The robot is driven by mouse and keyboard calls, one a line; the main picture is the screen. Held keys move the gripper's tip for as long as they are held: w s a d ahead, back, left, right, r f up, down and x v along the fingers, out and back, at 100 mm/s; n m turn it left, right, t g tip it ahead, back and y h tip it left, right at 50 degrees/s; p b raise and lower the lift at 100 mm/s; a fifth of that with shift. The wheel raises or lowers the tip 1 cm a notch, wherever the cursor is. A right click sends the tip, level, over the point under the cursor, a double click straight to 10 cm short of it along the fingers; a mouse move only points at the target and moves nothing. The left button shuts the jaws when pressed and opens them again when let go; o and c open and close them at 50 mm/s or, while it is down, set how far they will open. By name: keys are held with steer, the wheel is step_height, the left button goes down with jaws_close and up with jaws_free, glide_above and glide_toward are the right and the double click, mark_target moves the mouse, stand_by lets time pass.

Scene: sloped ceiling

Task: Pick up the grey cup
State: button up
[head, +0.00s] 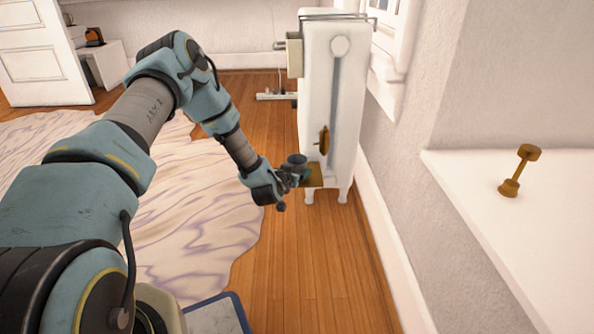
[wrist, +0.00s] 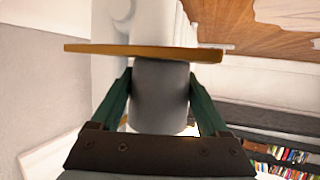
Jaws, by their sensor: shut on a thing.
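The grey cup (head: 296,160) shows at my gripper, beside the white cabinet-like unit. In the wrist view the cup (wrist: 160,95) fills the space between the two green fingers. My gripper (head: 293,176) is shut on it, and the fingers (wrist: 160,100) press on its two sides. A small wooden ledge (head: 315,175) juts from the unit right by the cup. In the wrist view the ledge (wrist: 140,50) crosses at the cup's far end. I cannot tell whether the cup touches it.
The tall white unit (head: 345,95) stands against the right wall, with a round wooden piece (head: 324,140) on its front. A white sill (head: 470,185) holds a brown dumbbell-shaped object (head: 518,171). A patterned rug (head: 190,215) covers the left floor; bare wood floor (head: 320,250) lies in front.

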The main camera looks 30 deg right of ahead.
steer(key=shift+c, duration=0.5)
steer(key=shift+r, duration=0.1)
step_height(320, 180, up, 18)
steer(key=p, duration=0.7)
steer(key=shift+a, duration=0.1)
